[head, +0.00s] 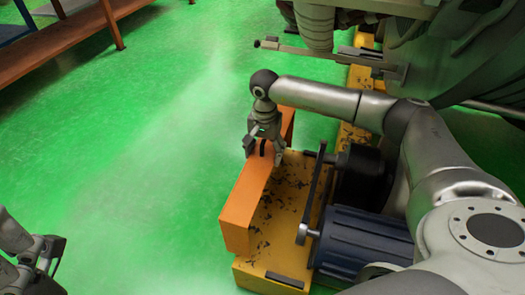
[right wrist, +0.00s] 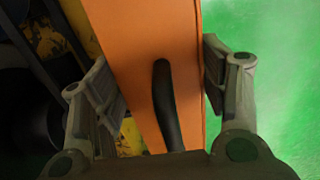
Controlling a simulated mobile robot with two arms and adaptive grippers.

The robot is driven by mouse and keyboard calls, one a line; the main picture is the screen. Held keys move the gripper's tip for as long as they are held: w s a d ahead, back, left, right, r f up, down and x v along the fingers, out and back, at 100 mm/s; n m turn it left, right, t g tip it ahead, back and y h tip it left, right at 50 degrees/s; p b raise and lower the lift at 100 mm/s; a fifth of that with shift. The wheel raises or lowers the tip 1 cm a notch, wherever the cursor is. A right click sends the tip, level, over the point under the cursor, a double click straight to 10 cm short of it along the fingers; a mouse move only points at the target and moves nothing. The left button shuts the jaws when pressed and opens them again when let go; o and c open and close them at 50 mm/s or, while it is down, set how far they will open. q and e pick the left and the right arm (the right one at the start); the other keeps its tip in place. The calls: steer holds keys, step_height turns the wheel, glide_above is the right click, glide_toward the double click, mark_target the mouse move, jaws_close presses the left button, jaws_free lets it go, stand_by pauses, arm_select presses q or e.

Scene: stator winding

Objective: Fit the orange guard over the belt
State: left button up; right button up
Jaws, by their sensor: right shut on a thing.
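The orange guard (head: 246,205) is a long box-like cover with a black handle (right wrist: 166,105) on top. It is upright along the left edge of the yellow base. Whether the guard's underside touches anything is hidden. My left gripper (head: 42,262) is at the lower left, away from the guard; its fingertips are unclear.
A blue motor (head: 362,240) with a shaft stands right of the belt on the yellow base (head: 283,215). A large grey machine (head: 440,50) fills the upper right. An orange-brown bench (head: 65,40) stands upper left. The green floor left of the guard is clear.

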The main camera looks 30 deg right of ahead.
steer(key=shift+s+d+f, duration=0.1)
steer(key=shift+s+d, duration=0.3)
steer(key=shift+s, duration=0.05)
steer(key=s+d+p, duration=0.2)
steer(key=s+d, duration=0.7)
steer(key=s, duration=0.1)
steer(key=shift+s+f, duration=0.3)
steer(key=shift+s, duration=0.05)
steer(key=shift+f+b, duration=0.9)
steer(key=shift+f, duration=0.45)
stand_by(1.1)
steer(key=o, duration=1.2)
steer(key=shift+o, duration=0.6)
steer(key=shift+s+f, duration=0.1)
steer(key=shift+s, duration=0.05)
step_height(320, 180, up, 12)
